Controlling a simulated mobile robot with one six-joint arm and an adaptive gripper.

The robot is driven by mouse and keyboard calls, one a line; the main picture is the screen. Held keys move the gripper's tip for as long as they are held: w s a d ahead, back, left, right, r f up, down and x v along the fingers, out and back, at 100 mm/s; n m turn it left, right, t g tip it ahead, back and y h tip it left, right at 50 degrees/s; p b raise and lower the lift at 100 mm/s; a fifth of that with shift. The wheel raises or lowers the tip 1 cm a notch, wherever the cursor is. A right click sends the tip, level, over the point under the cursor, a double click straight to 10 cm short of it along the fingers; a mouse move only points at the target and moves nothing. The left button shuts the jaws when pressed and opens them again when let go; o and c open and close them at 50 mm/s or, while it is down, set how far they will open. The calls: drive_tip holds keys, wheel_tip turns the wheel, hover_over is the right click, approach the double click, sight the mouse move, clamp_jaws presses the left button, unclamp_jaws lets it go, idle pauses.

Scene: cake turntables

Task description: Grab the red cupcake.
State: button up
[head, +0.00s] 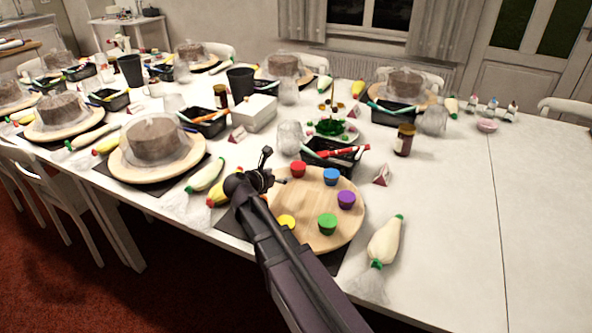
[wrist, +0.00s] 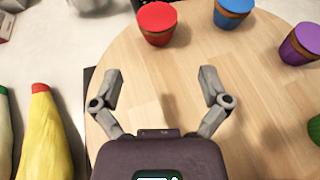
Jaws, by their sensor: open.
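The red cupcake (head: 298,170) sits near the far left rim of the round wooden turntable (head: 318,208). In the wrist view the red cupcake (wrist: 157,22) stands upright at the top, just left of the middle. My gripper (head: 268,178) is over the left part of the turntable. In the wrist view my gripper (wrist: 160,85) is open and empty, with its two fingers spread. The red cupcake is beyond the fingertips, in line with the gap and a little left. Nothing touches it.
Blue (head: 331,176), purple (head: 346,200), green (head: 327,223) and yellow (head: 287,222) cupcakes stand around the same turntable. A black tray (head: 345,160) of tools lies behind it. Piping bags (head: 386,242) lie on both sides.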

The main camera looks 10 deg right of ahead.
sight(295, 170)
drive_tip(key=b+x, duration=0.3)
drive_tip(key=x, duration=0.4)
drive_tip(key=shift+w+d+f, duration=0.15)
drive_tip(key=shift+w+f, duration=0.1)
drive_tip(key=shift+w+d+f, duration=0.1)
drive_tip(key=shift+w+d, duration=0.2)
drive_tip(key=shift+d, duration=0.05)
drive_tip(key=shift+w, duration=0.1)
drive_tip(key=shift+b+x, duration=0.95)
drive_tip(key=shift+x, duration=1.6)
drive_tip(key=shift+w, duration=0.15)
drive_tip(key=shift+a, duration=0.1)
drive_tip(key=c, duration=1)
